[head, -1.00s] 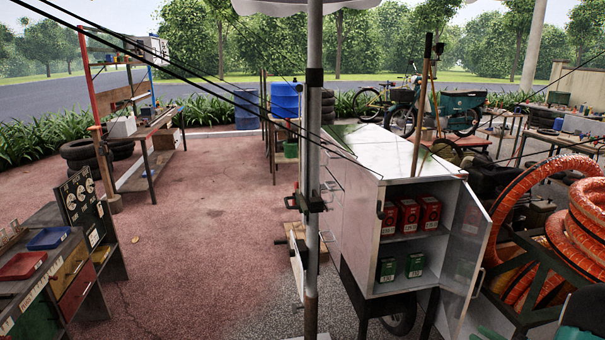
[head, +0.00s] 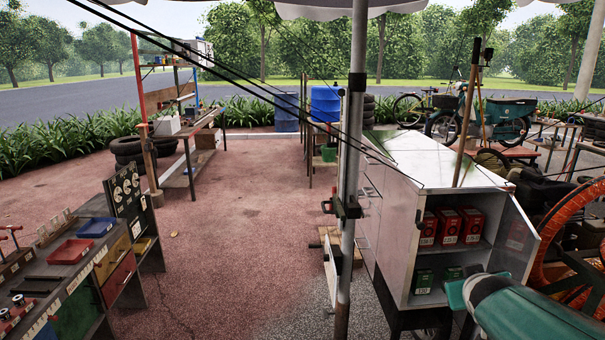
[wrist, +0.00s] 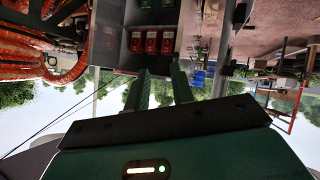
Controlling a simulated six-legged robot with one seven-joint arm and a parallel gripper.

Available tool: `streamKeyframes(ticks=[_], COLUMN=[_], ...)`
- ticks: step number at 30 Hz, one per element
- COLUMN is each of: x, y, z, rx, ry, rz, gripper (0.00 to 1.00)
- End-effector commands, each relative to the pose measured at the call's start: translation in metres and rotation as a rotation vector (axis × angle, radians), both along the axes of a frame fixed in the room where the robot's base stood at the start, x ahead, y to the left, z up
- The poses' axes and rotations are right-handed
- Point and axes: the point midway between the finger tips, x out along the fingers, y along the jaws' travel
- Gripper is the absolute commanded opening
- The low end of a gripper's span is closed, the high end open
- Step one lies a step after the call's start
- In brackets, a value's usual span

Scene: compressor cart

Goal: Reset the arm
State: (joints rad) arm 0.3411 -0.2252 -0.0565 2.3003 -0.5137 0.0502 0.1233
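My arm (head: 515,305), grey and dark green, reaches into the lower right of the head view, in front of the white cart's open door. My gripper (wrist: 160,70) shows in the upside-down wrist view. Its two green fingers stand apart with nothing between them, so it is open and empty. The fingers point towards the cart's shelves, apart from the boxes as far as I can tell. The white cart (head: 385,245) holds red boxes (head: 450,226) on its upper shelf and green boxes (head: 424,281) below, partly hidden by my arm.
A grey post (head: 348,200) stands left of the cart. The cart's door (head: 516,240) hangs open at right, near orange hose coils (head: 570,225). A workbench with a red tray (head: 70,251) and a blue tray (head: 97,227) is at left. The reddish floor (head: 235,240) between is clear.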

Motion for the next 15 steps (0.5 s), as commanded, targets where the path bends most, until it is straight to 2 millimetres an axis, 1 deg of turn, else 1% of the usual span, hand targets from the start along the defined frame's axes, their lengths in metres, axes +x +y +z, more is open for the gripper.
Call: streamKeyframes(ticks=[1,5,6,8,9,12,15], x=[-0.015,-0.058,-0.073,-0.097,-0.113,-0.149,-0.176], y=[0.023,0.075,0.092,0.117,0.133,0.167,0.188], z=[0.005,0.004,0.001,-0.003,-0.005,-0.013,-0.018], rx=[0.030,0.127,0.161,0.209,0.240,0.307,0.350], ry=[0.026,0.129,0.165,0.222,0.260,0.349,0.415], rz=[-0.003,-0.008,-0.003,0.012,0.026,0.068,0.102], gripper=[0.24,0.24,0.24,0.24,0.24,0.24,0.24])
